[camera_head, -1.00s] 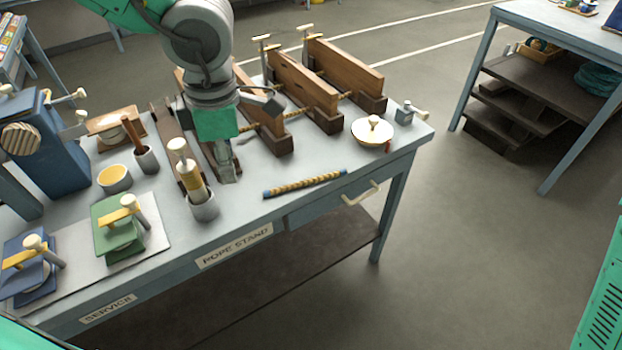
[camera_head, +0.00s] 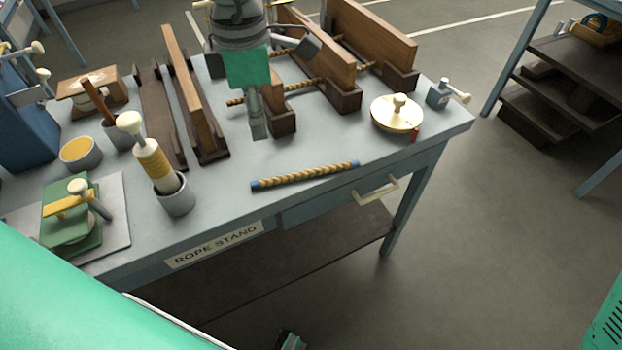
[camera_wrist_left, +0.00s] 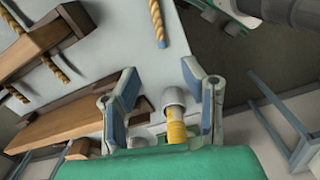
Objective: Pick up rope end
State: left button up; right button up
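A short twisted tan rope (camera_head: 305,176) with blue ends lies on the bench near its front edge. One blue-tipped end also shows at the top of the left wrist view (camera_wrist_left: 158,25). A second rope (camera_head: 300,89) runs through the wooden boards, its loose end (camera_head: 235,102) sticking out to the left. My left gripper (camera_head: 257,132) points down over the bench beside that end, behind the short rope. In the left wrist view its fingers (camera_wrist_left: 163,100) are apart with nothing held. What seems to be my right gripper (camera_head: 291,341) barely shows at the bottom edge.
Upright wooden boards (camera_head: 318,55) stand close around the left gripper. A yellow-banded tool (camera_head: 152,165) stands in a grey cup (camera_head: 176,199) to the left. A round cream lid (camera_head: 396,114) sits right. The bench (camera_head: 230,185) is clear around the short rope.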

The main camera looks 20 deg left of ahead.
pick_arm(q)
notch_tip(320, 180, down, 2)
jog(key=b, duration=0.3)
send_over(270, 180)
notch_tip(270, 180, down, 8)
jog(key=shift+d+f, duration=0.1)
jog(key=f, duration=0.2)
jog(key=a+f+b, duration=0.1)
jog(key=f, duration=0.1)
jog(key=shift+f, duration=0.2)
jog(key=shift+w+f, duration=0.1)
jog(key=shift+f, duration=0.3)
jog(key=shift+d+f, duration=0.1)
jog(key=shift+d, duration=0.4)
grip_shut()
pick_arm(e)
notch_tip(270, 180, down, 5)
jog(key=shift+w+a, duration=0.1)
